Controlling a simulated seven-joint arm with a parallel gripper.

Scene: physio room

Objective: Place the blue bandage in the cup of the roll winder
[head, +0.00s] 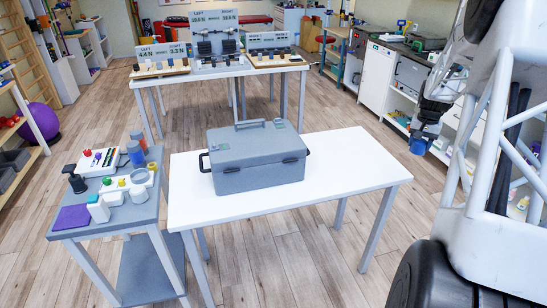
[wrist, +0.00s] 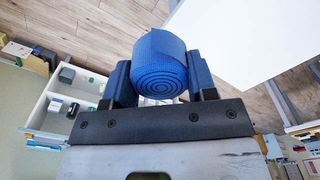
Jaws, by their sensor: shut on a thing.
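The blue bandage (wrist: 160,65) is a rolled strip held between the two fingers of my gripper (wrist: 158,85), its spiral end facing the wrist camera. In the head view, the blue bandage (head: 418,147) shows small under my gripper (head: 422,138), in the air to the right of the white table. My gripper is shut on it, away from both tables. I cannot tell for sure which item is the roll winder; a small white device (head: 141,178) and a grey round piece (head: 139,195) stand on the grey side table at left.
The white table (head: 345,170) bears a closed grey case (head: 258,165). The grey side table (head: 120,217) is crowded with small items and a purple cloth (head: 72,217). A table with force displays (head: 215,25) stands behind. Cabinets (head: 378,78) line the right wall.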

